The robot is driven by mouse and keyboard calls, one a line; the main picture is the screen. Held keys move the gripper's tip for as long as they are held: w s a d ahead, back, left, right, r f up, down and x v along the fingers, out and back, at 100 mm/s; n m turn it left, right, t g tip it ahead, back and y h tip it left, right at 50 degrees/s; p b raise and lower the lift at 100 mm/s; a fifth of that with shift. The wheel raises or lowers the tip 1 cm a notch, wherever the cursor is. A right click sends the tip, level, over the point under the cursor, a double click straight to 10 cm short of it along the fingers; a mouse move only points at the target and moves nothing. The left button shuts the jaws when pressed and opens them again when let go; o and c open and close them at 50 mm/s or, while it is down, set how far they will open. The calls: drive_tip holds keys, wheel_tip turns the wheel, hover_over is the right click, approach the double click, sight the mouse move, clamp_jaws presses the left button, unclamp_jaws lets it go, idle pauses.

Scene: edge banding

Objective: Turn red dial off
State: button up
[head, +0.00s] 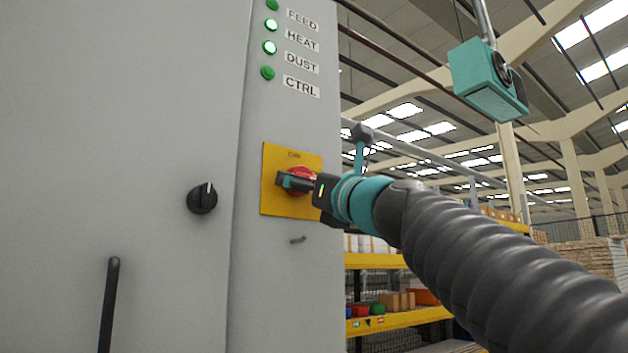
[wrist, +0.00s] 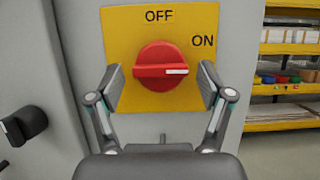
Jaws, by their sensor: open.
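The red dial (wrist: 160,68) sits on a yellow plate (wrist: 120,20) marked OFF at the top and ON at the upper right. The white mark on its handle points to the right, on the ON side. In the head view the red dial (head: 299,177) is partly hidden behind my gripper (head: 284,180), and the yellow plate (head: 275,205) is fixed to the grey cabinet. In the wrist view my gripper (wrist: 162,84) is open, with one finger on each side of the dial. A gap shows between each finger and the dial.
A black knob (head: 203,198) and a black handle (head: 109,305) are on the cabinet door to the left. A small grey latch (head: 298,240) sticks out below the plate. Yellow shelves (head: 400,321) stand behind the cabinet at right.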

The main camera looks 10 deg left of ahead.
drive_tip(key=shift+w+a+r, duration=0.2)
drive_tip(key=shift+w+a, duration=0.05)
drive_tip(key=shift+a, duration=0.05)
drive_tip(key=c, duration=1.2)
drive_tip(key=shift+o, duration=0.2)
drive_tip(key=shift+d, duration=0.15)
